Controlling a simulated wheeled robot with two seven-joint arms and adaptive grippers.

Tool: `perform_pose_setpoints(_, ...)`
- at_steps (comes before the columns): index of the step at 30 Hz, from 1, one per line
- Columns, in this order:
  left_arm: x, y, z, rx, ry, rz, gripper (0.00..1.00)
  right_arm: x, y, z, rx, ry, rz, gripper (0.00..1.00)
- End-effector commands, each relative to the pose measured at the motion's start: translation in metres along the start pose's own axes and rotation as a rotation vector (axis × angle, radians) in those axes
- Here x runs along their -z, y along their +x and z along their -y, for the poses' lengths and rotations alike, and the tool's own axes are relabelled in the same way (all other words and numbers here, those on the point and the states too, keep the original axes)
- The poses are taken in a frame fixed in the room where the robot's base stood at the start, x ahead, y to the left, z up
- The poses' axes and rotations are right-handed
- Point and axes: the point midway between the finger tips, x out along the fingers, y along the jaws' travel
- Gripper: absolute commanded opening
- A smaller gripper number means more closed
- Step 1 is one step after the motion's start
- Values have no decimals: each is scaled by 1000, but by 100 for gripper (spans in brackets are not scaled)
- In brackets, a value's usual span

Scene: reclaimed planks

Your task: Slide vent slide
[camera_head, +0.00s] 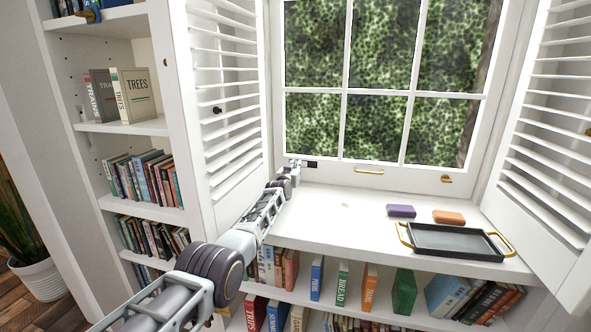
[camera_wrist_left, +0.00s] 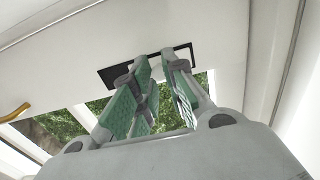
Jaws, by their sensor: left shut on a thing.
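The vent (camera_head: 312,164) is a small dark slot low on the white window frame, at the left end of its bottom rail. In the left wrist view it is a black-rimmed opening (camera_wrist_left: 112,77) just beyond the fingers. My left gripper (camera_head: 297,163) reaches to the vent from the lower left. In the left wrist view its green-padded fingers (camera_wrist_left: 160,62) meet the vent and are shut on the vent slide, which is mostly hidden between them. How far the slide stands along the slot is hard to tell. My right gripper is not in view.
A dark tray (camera_head: 448,241) with brass handles, a purple block (camera_head: 401,211) and an orange block (camera_head: 448,217) lie on the white sill (camera_head: 345,225). A left shutter (camera_head: 226,125) stands close to my arm. A brass handle (camera_head: 369,171) is on the window's bottom rail.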

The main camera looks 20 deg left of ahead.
Motion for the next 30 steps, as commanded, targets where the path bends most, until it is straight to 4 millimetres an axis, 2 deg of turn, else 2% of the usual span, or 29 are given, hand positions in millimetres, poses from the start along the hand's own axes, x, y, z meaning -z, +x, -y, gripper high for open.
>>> perform_pose_setpoints(1, 6, 0, 4, 5, 1, -9, 0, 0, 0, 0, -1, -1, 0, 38)
perform_pose_setpoints(2, 6, 0, 4, 5, 1, -9, 15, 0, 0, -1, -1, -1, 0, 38)
perform_pose_setpoints(3, 6, 0, 4, 5, 1, -9, 20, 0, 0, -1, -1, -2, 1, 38)
perform_pose_setpoints(8, 6, 0, 4, 4, 1, -9, 38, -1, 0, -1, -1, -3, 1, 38)
perform_pose_setpoints(30, 3, -3, -7, -8, -2, -5, 38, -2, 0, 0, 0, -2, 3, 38)
